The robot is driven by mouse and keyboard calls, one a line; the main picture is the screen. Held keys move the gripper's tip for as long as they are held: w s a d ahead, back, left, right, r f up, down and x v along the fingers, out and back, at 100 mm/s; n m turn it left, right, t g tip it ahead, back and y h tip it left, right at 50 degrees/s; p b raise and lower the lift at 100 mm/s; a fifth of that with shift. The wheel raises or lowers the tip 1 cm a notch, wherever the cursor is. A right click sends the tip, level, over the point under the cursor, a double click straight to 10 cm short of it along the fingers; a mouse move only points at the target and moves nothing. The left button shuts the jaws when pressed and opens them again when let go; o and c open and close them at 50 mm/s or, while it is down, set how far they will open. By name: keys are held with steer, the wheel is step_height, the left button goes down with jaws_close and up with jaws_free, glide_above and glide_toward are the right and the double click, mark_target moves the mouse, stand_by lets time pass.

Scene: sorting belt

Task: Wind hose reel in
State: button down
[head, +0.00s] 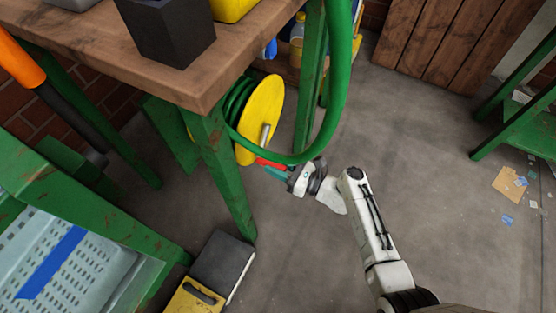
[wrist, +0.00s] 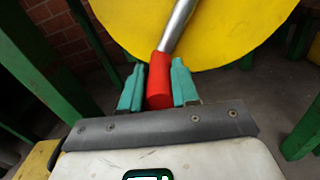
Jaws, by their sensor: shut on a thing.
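The hose reel (head: 264,105) has a yellow disc and green hose wound behind it, and sits under the workbench beside a green leg. Its yellow face fills the top of the wrist view (wrist: 215,28). A metal crank arm (wrist: 178,25) crosses the disc and ends in a red handle (wrist: 159,82). My gripper (wrist: 158,88) has teal fingers on both sides of the red handle and is shut on it. In the head view my gripper (head: 275,171) is at the reel's lower right. A loop of green hose (head: 335,95) hangs in front of the bench and passes close above my gripper.
The wooden workbench (head: 90,48) overhangs the reel, with a dark block (head: 165,30) near its corner. A green bench leg (head: 224,170) stands left of the reel. A grey and yellow box (head: 222,262) lies on the floor. The floor to the right is mostly open, with scattered paper scraps (head: 509,184).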

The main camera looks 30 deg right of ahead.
step_height(320, 180, up, 17)
steer(key=m+p, duration=1.7)
steer(key=p, duration=0.7)
steer(key=c, duration=0.8)
jaws_free()
steer(key=shift+c, duration=0.2)
steer(key=p+v, duration=0.2)
steer(key=v, duration=0.8)
steer(key=shift+s+d, duration=0.2)
steer(key=shift+s, duration=0.15)
steer(key=shift+f, duration=0.1)
